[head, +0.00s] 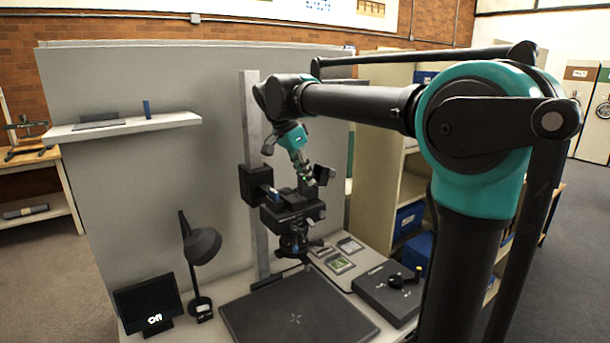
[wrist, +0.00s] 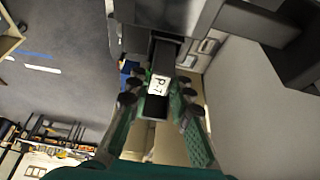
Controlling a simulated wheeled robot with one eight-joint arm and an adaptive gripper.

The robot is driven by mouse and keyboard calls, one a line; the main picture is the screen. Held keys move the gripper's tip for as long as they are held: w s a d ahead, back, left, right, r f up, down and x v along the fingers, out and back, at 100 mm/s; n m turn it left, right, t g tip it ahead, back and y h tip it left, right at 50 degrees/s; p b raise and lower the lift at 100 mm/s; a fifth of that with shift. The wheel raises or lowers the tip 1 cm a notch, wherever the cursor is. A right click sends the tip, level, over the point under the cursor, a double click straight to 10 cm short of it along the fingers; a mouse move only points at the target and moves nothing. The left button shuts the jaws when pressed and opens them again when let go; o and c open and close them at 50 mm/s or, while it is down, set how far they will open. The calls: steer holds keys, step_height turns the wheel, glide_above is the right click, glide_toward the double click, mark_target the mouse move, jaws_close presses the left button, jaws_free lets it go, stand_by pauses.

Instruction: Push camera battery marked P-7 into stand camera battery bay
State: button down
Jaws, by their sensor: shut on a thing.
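The camera battery marked P-7 (wrist: 160,108) is dark, with a white label reading P-7, and sits between the fingers of my gripper (wrist: 161,84) in the wrist view. My gripper is shut on it. The battery's far end points at a dark grey body at the top of that view; whether it is inside the bay or just short of it I cannot tell. In the head view my gripper (head: 306,180) points down at the stand camera (head: 291,212) on its grey column (head: 252,135). The battery bay itself is not clearly visible.
Below the camera lie a dark baseboard (head: 297,312), small cards (head: 340,264) and a dark box with a knob (head: 388,290). A desk lamp (head: 202,246) and small screen (head: 148,303) stand left. A wall shelf (head: 125,126) holds a blue item (head: 147,109).

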steer(key=shift+f, duration=0.6)
stand_by(0.3)
steer(key=c, duration=1.3)
jaws_free()
steer(key=shift+r, duration=3)
steer(key=shift+s, duration=0.15)
